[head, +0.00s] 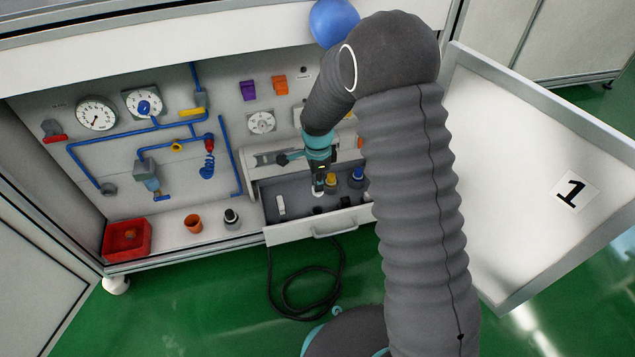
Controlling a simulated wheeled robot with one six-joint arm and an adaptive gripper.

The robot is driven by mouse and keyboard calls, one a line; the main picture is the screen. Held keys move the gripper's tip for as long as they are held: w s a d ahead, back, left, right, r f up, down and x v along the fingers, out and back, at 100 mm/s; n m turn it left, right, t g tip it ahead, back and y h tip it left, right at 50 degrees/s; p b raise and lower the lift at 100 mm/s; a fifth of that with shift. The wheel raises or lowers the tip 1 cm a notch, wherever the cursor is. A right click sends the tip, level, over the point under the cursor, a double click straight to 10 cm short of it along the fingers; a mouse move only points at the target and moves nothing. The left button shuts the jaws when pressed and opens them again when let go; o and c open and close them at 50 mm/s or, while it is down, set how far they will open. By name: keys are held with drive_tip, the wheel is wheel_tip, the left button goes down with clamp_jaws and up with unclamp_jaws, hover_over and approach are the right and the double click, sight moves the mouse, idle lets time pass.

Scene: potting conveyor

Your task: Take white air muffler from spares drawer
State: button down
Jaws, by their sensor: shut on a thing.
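My gripper (319,182) is down in the open spares drawer (290,236), pointing downward. It is shut on a small white piece, the white air muffler (318,192), which shows just below the fingertips and is partly hidden by them. I cannot tell whether the muffler touches the drawer floor. In the drawer, a yellow-topped part (331,181) stands close to the right of my gripper and a blue-topped part (357,178) stands further right. A white upright piece (281,205) is at the drawer's left.
A red bin (127,239), an orange cup (193,223) and a dark fitting with a white base (232,217) stand on the ledge left of the drawer. Blue tubing and gauges (97,113) cover the back panel. An open door (535,180) marked 1 is at right.

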drive_tip(key=shift+r+p, duration=1)
drive_tip(key=shift+r, duration=0.9)
